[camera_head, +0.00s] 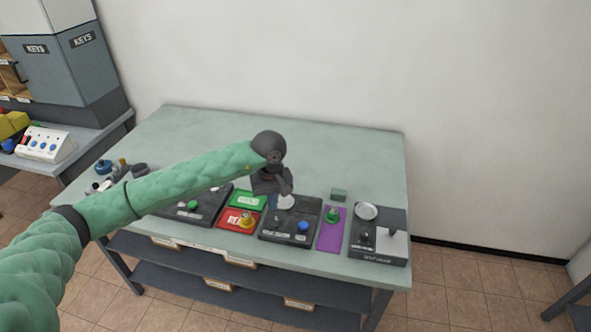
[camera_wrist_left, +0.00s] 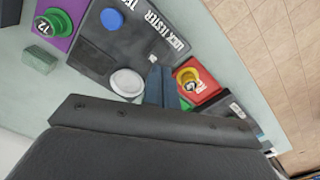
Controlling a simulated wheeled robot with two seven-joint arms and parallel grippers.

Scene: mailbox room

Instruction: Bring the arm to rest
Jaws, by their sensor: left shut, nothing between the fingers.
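My left arm, in a green sleeve, reaches in from the left in the head view. Its gripper (camera_head: 273,201) hangs over the table (camera_head: 330,145), above the front row of devices. The gripper is shut and empty; its closed fingers also show in the left wrist view (camera_wrist_left: 157,86). It is beside the dark lock tester (camera_head: 292,235), which carries a white disc and a blue button. The lock tester also shows in the left wrist view (camera_wrist_left: 115,45). I cannot tell whether the fingertips touch anything. My right gripper is out of view.
A red pad (camera_head: 231,222) with a yellow piece and a green pad (camera_head: 249,201) lie left of the lock tester. A purple pad (camera_head: 331,238) with a green piece and another device (camera_head: 379,250) stand right. The table's back is clear; a wall is behind.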

